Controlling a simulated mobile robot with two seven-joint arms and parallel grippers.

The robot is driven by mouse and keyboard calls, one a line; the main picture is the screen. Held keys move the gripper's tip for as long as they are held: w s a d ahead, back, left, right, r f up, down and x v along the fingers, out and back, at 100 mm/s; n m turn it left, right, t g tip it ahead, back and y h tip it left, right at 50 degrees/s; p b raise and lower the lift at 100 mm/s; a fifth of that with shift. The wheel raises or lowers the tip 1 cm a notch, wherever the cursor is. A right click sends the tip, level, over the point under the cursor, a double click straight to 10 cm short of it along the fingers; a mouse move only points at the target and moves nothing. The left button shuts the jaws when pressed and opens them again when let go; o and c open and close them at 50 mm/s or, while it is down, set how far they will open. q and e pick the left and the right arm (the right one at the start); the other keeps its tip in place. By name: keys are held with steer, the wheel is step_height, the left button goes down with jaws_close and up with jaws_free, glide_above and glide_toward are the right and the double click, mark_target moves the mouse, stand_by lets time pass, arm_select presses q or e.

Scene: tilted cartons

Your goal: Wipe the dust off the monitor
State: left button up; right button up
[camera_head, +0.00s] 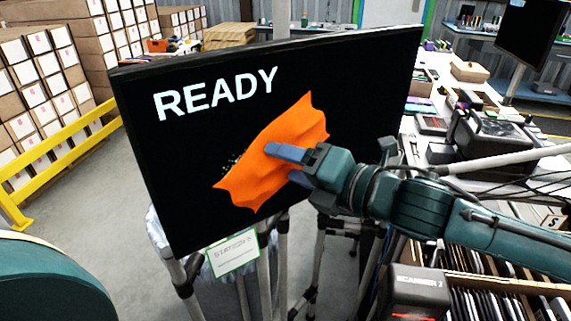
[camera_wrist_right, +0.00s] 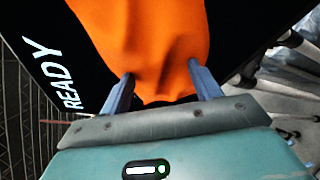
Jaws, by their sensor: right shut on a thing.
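The monitor (camera_head: 370,80) is a wide black screen, tilted in the picture, with "READY" in white at its upper left. My right gripper (camera_head: 285,155) is shut on an orange cloth (camera_head: 298,122) and holds it spread over the middle of the screen. The cloth seems to lie against the screen. A small patch of pale dust specks (camera_head: 232,160) shows at the cloth's left edge; whatever is behind the cloth is hidden. In the right wrist view the cloth (camera_wrist_right: 145,40) runs between both fingers, with the monitor (camera_wrist_right: 85,60) behind. My left gripper is out of view.
A paper sign (camera_head: 233,253) hangs below the monitor on a pipe stand. To the right are a cluttered bench (camera_head: 425,135) and a dark scanner box (camera_head: 420,288) near my right arm. Stacked cartons (camera_head: 40,85) and a yellow rail (camera_head: 60,155) stand at left, with open floor between.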

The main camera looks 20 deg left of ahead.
steer(key=shift+s+a+b, duration=0.4)
steer(key=shift+s+a, duration=0.1)
steer(key=shift+s, duration=0.4)
steer(key=shift+s+a, duration=0.55)
steer(key=shift+s, duration=0.45)
steer(key=shift+s+a, duration=0.6)
steer(key=shift+s, duration=0.4)
steer(key=shift+s+a, duration=0.55)
steer(key=shift+s, duration=0.45)
steer(key=s+d, duration=0.3)
steer(key=d, duration=0.2)
steer(key=shift+d, duration=0.1)
